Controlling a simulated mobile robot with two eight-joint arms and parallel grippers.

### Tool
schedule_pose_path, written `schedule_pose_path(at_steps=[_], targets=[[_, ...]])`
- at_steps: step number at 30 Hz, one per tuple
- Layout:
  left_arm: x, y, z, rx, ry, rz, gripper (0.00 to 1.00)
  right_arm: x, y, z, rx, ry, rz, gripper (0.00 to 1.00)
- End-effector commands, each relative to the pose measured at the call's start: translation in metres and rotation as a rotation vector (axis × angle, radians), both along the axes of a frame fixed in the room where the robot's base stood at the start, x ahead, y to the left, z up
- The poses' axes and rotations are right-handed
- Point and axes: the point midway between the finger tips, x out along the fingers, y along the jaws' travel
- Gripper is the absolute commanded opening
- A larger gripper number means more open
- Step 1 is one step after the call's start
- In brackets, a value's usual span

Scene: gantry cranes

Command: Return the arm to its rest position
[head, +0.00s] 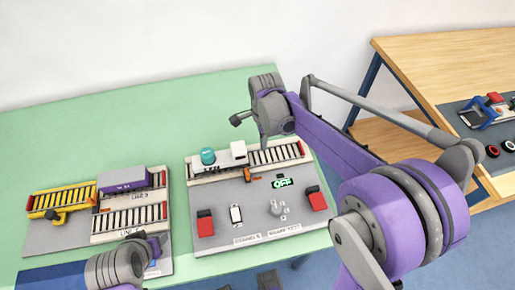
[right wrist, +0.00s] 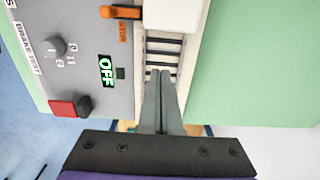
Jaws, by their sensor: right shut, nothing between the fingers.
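My right arm reaches in from the right of the head view, over the right-hand panel. Its gripper (head: 264,142) hangs by the roller track (head: 278,156). In the right wrist view the two fingers (right wrist: 160,74) are shut together with nothing between them, seen over the dark rollers (right wrist: 160,50). Whether the tips touch the track, I cannot tell. My left arm's end (head: 150,248) shows at the lower left by the left-hand panel; its fingers are not clear.
The grey panel (head: 222,224) carries red blocks (head: 205,226), a lit "OFF" display (head: 282,183), a knob (right wrist: 54,46) and an orange lever (right wrist: 120,12). A white block (head: 238,151) and teal dome (head: 208,156) sit on the track. Green table (head: 130,130) is clear behind.

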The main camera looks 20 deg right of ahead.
Motion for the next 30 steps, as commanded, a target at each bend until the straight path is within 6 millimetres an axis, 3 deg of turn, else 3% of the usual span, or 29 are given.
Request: schedule_pose_path(at_steps=[3, 9, 22, 26, 30], targets=[[0.001, 0.000, 0.003, 0.000, -0.002, 0.000, 0.50, 0.000, 0.000, 0.029, 0.000, 0.000, 0.000, 0.00], [0.001, 0.000, 0.006, 0.000, -0.003, 0.000, 0.50, 0.000, 0.000, 0.060, 0.000, 0.000, 0.000, 0.00], [0.002, 0.000, 0.006, 0.000, -0.003, 0.000, 0.50, -0.003, 0.000, 0.072, 0.000, -0.006, 0.020, 0.00], [0.002, 0.000, 0.008, 0.000, -0.004, 0.000, 0.50, -0.022, 0.001, 0.076, -0.004, -0.048, 0.169, 0.00], [0.003, 0.000, 0.012, 0.000, -0.006, 0.000, 0.50, -0.063, 0.002, 0.078, -0.038, -0.141, 0.498, 0.00]])
